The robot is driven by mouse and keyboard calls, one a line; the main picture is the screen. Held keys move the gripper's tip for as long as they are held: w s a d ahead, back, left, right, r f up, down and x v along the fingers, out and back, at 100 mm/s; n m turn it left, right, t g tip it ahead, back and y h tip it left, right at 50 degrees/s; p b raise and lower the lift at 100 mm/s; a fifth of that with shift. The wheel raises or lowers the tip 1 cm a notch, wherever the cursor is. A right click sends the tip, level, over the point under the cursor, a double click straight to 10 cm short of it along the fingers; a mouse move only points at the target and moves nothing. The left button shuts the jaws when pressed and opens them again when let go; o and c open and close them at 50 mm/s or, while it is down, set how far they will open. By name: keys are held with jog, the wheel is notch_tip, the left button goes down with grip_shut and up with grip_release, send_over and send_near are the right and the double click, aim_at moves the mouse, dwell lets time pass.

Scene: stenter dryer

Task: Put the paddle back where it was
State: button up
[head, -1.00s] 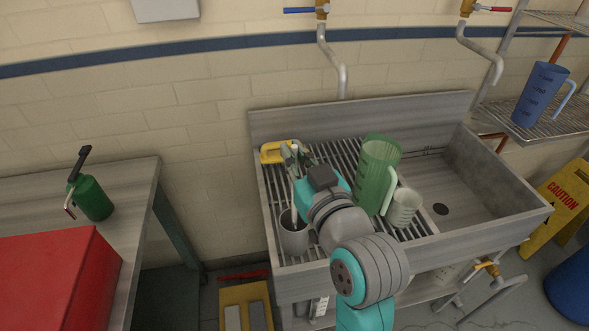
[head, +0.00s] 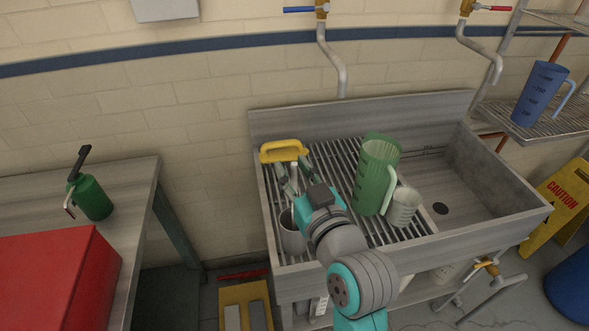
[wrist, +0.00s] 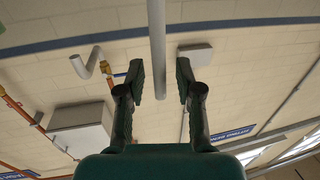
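The paddle's pale rod-like shaft (head: 294,181) stands almost upright in a grey cylindrical holder (head: 291,236) on the sink's slatted drainboard. Its lower end is hidden inside the holder. My gripper (head: 291,168) is open, with a finger on either side of the shaft. In the wrist view the shaft (wrist: 157,50) runs down from the top edge between the spread fingers (wrist: 160,80), with a gap on both sides. The fingers do not appear to touch it.
A yellow-handled tool (head: 284,146) lies just behind my gripper. A green jug (head: 375,178) and a pale cup (head: 403,207) stand to the right on the rack. The sink basin (head: 465,180) is empty. A wall tap pipe (head: 338,75) hangs above.

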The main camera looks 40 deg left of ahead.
jog(key=shift+r, duration=0.1)
jog(key=shift+s+d, duration=0.1)
jog(key=shift+d, duration=0.15)
jog(key=v, duration=1.1)
jog(key=shift+s+d, duration=0.15)
jog(key=shift+d, duration=0.05)
jog(key=shift+r, duration=0.1)
jog(key=s+d+f+m+t+h, duration=0.25)
jog(key=d+f+m+h, duration=0.25)
jog(key=d+f, duration=0.55)
jog(key=s+d+f+m+t+h, duration=0.1)
jog(key=d+f+m+t+h, duration=0.35)
jog(key=d+f, duration=0.65)
jog(key=s+d+m+h, duration=0.1)
jog(key=s+d+h, duration=0.1)
jog(key=s+d, duration=0.2)
jog(key=s+d+f+h, duration=0.1)
jog(key=s+d, duration=0.3)
jog(key=s, duration=0.6)
jog(key=s+d+f+m+g+h, duration=0.1)
jog(key=s+d+h, duration=0.2)
jog(key=s, duration=0.4)
jog(key=shift+d+f+m, duration=0.25)
jog(key=shift+d+m, duration=0.1)
jog(key=shift+d, duration=0.55)
jog(key=shift+s, duration=0.1)
